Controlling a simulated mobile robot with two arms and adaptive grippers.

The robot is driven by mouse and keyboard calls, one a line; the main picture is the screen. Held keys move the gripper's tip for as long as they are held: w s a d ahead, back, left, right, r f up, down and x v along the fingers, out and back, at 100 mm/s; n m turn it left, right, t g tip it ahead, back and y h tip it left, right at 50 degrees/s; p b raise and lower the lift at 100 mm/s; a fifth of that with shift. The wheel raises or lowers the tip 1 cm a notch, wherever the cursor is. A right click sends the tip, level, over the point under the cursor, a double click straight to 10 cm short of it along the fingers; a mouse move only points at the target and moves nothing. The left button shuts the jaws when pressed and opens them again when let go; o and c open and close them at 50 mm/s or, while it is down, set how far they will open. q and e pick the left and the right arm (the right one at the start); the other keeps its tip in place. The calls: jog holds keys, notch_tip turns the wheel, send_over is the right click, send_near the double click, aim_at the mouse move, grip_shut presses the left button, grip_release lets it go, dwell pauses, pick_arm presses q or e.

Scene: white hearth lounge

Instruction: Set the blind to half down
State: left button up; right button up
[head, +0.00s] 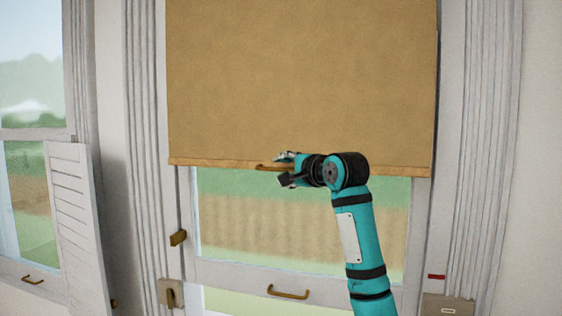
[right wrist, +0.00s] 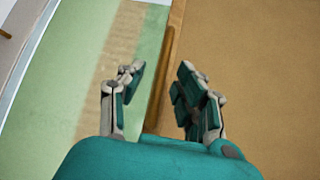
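The tan blind (head: 300,80) hangs flat over the upper part of the middle window. Its lower hem (head: 385,170) is above the window's cross rail, with glass showing below; its top is out of view. A small wooden pull (head: 262,167) sits at the middle of the hem. My right gripper (head: 281,168) is at the pull, fingers above and below it. In the right wrist view, the gripper (right wrist: 163,85) is open, with the pull (right wrist: 165,70) between the fingers and a gap visible on the left side. The blind (right wrist: 260,60) fills the right side there. My left gripper is not in view.
A brass handle (head: 288,293) is on the window's lower rail. A latch (head: 178,238) and a metal fitting (head: 170,293) are on the left frame. A white louvred shutter (head: 75,215) stands open at the left. A small box (head: 446,305) is at lower right.

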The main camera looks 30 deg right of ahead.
jog(key=shift+w+f, duration=0.1)
jog(key=shift+w, duration=0.85)
grip_shut()
